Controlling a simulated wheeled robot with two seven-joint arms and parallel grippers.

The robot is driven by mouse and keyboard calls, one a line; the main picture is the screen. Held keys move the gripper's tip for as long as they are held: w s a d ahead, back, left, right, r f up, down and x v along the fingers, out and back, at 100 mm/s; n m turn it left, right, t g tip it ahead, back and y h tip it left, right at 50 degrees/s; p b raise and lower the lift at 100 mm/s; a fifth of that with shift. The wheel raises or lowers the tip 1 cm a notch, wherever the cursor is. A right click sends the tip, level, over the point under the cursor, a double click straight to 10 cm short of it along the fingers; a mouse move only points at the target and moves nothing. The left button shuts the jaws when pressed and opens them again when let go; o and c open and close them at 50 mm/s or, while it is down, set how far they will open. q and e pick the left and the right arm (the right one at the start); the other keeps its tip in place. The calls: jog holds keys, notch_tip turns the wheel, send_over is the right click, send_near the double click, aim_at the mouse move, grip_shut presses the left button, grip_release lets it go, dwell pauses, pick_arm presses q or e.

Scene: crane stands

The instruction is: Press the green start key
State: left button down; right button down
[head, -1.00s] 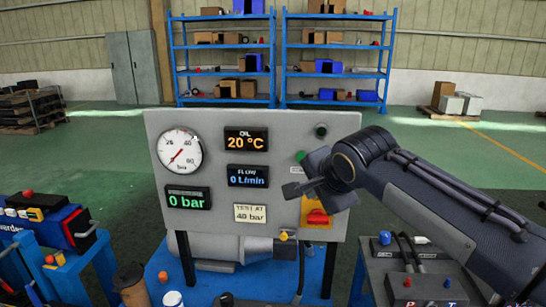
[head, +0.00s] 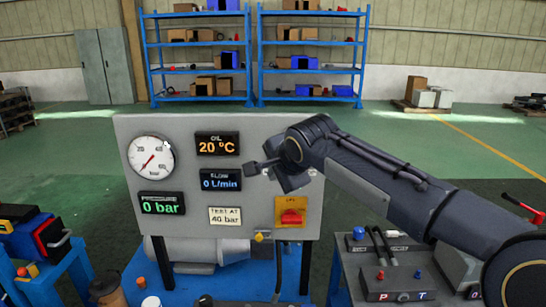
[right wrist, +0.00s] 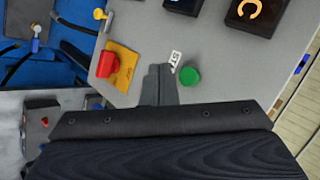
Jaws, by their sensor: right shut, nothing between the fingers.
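The green start key (right wrist: 190,76) is a round green button on the grey panel (head: 190,243), beside a small white label (right wrist: 175,58) in the right wrist view. In the head view my right gripper and arm hide it. My right gripper (head: 257,168) is shut and empty in front of the panel's right part. In the right wrist view its closed fingertips (right wrist: 160,70) appear just left of the green key; I cannot tell the gap to the panel. My left gripper is not in view.
A red switch (head: 291,217) on a yellow plate sits low on the panel, close to the gripper. The panel also bears a round gauge (head: 151,156) and displays; the pressure display (head: 162,204) reads 0 bar. A grey block with knobs (head: 395,283) stands at lower right.

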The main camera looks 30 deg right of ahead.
jog(key=shift+w+d+p, duration=0.3)
jog(key=shift+w+d, duration=0.25)
jog(key=shift+w, duration=0.35)
jog(key=shift+w+d+p, duration=0.3)
jog(key=shift+w+d, duration=0.25)
jog(key=shift+w, duration=0.35)
dwell(0.7)
jog(key=shift+w+d, duration=0.25)
jog(key=shift+w, duration=0.1)
jog(key=shift+w+d+p, duration=0.25)
jog(key=shift+w+p, duration=0.05)
jog(key=shift+w, duration=0.1)
dwell(0.8)
jog(key=shift+s+a+b, duration=0.5)
jog(key=shift+s+b, duration=0.1)
jog(key=shift+s, duration=0.2)
